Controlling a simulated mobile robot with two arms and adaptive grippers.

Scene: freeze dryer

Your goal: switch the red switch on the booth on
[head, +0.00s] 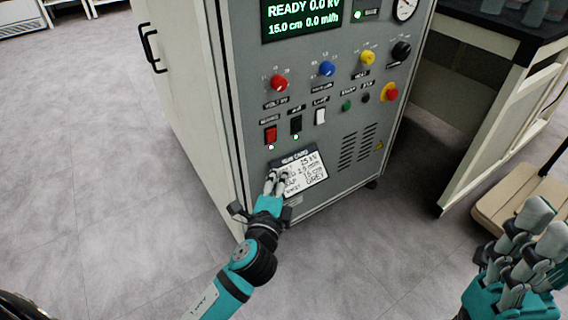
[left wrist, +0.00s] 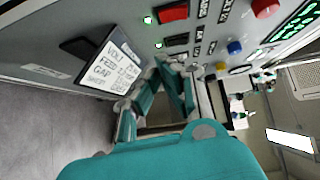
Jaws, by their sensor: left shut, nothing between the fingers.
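The red switch (head: 270,134) is a rocker at the left of the grey booth's front panel (head: 330,165). A small green light shows just below it. It also shows in the left wrist view (left wrist: 173,13), at the top. My left gripper (head: 274,178) is shut and empty, in front of the white run card, below the red switch and apart from it. In the left wrist view its fingers (left wrist: 167,66) point toward the panel below the black switch. My right gripper (head: 545,226) is at the lower right, away from the booth, with its fingers apart and empty.
A black switch (head: 296,124) and a white switch (head: 320,116) sit right of the red one. Red, blue and yellow knobs are above; a red-and-yellow emergency button (head: 390,92) is at the right. The run card (head: 305,176) is below. A dark-topped bench (head: 480,30) stands right.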

